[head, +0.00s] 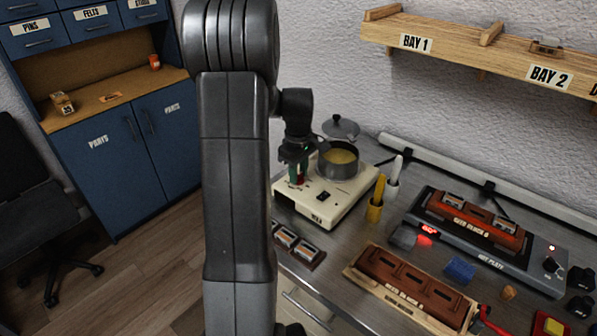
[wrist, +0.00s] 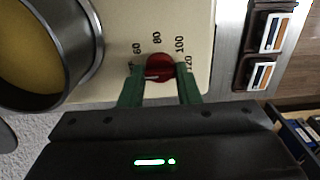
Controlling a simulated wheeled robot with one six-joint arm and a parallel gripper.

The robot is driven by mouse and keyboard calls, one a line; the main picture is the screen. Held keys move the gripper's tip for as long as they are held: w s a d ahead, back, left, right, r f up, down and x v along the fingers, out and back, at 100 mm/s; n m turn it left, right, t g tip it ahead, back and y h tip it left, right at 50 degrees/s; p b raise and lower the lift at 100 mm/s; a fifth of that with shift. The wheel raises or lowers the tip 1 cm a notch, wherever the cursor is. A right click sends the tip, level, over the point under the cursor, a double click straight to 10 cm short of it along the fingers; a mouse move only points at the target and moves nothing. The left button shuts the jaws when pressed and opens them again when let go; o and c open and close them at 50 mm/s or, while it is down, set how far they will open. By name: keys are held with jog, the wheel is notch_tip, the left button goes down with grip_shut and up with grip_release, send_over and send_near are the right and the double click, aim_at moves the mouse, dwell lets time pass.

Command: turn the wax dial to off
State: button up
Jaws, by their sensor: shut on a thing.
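The wax dial is a red knob (wrist: 158,66) on the cream wax heater (head: 338,203). In the wrist view the marks 60, 80, 100 and 120 curve around its far side; any off mark is hidden by my gripper. My gripper (wrist: 159,82) has its green fingers closed on both sides of the dial. In the head view my gripper (head: 298,168) reaches down onto the heater's left part, over the dial. Which mark the dial points to I cannot tell. A dark switch (head: 323,196) sits on the heater's front.
A metal pot of yellow wax (head: 339,161) stands on the heater close beside my gripper. Its lid (head: 341,127) lies behind. White and yellow holders (head: 375,205) stand to the right, then a hot plate (head: 485,249). Framed pieces (head: 297,246) lie in front.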

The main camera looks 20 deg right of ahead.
aim_at(299, 174)
dwell(0.5)
jog(key=o, duration=1)
jog(key=shift+c, duration=0.2)
notch_tip(299, 174, up, 14)
jog(key=shift+b, duration=0.35)
jog(key=shift+f, duration=0.15)
notch_tip(299, 174, down, 14)
jog(key=shift+r+p, duration=0.1)
jog(key=shift+p, duration=0.25)
jog(key=shift+r, duration=0.1)
